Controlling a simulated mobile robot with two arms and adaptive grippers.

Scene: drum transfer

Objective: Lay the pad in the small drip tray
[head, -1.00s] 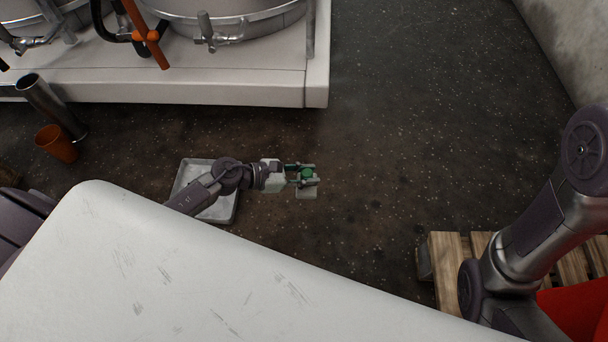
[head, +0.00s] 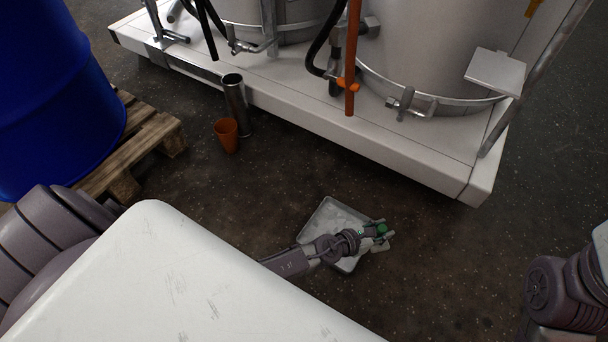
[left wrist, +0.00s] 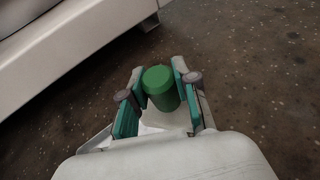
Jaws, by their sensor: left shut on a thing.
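My left gripper (head: 381,231) is shut on an upright green knob (left wrist: 161,87), which stands between the two fingers in the left wrist view. A pale flat piece, seemingly the pad (left wrist: 205,112), shows under the knob; in the head view its edge (head: 381,246) peeks out below the fingers. The small drip tray (head: 324,212) is a shallow grey square on the floor. My left wrist covers part of it, and the gripper is at its right side. I cannot tell how high the pad is above the tray. My right arm shows at the right edge, its gripper out of view.
A white plinth (head: 300,120) with large tanks (head: 430,45) stands behind the tray. A metal cylinder (head: 236,103) and an orange cup (head: 227,135) stand at its front. A blue drum (head: 55,90) is on a wooden pallet (head: 140,145) at left. Floor right of the tray is clear.

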